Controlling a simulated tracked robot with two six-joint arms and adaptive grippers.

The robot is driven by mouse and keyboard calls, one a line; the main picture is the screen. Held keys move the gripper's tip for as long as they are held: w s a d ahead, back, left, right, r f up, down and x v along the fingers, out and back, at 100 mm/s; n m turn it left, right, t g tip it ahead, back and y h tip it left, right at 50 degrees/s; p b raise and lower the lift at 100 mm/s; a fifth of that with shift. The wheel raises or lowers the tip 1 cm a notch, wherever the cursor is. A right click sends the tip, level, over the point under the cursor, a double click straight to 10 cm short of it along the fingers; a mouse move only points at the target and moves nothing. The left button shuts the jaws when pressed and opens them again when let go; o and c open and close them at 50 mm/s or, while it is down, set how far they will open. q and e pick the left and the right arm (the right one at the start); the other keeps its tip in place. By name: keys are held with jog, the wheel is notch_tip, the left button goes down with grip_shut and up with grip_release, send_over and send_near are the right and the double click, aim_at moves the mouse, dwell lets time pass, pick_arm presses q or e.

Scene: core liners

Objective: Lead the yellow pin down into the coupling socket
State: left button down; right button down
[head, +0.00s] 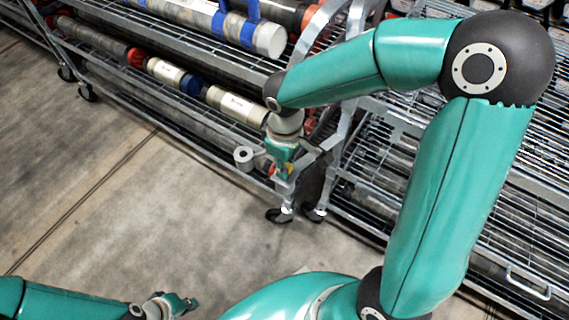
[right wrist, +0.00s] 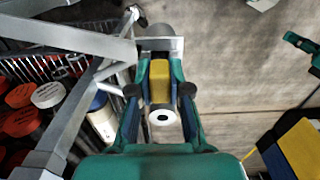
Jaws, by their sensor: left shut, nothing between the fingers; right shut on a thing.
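My right gripper (head: 285,172) is shut on the yellow pin (right wrist: 160,82), which lies between its teal fingers in the right wrist view. A little of the yellow shows in the head view (head: 289,168). A pale round end with a dark hole (right wrist: 163,117) shows at the near end of the yellow part. A grey bracket (right wrist: 160,44) lies just beyond the fingertips, by a grey cylinder. The socket's opening is hidden, so I cannot tell whether the pin's lower end is in it. My left gripper (head: 180,303) is shut and empty, low at the left, far from the pin.
A wire-shelf cart (head: 150,35) with core tubes stands behind the right gripper; another rack (head: 480,190) stands to the right. Cart posts and casters (head: 279,214) are close to the right gripper. The concrete floor (head: 130,200) at the left is clear.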

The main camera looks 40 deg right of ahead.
jog(key=c, duration=1)
grip_release()
jog(key=shift+r, duration=0.15)
notch_tip(320, 180, up, 12)
jog(key=shift+f, duration=0.15)
jog(key=shift+f, duration=0.1)
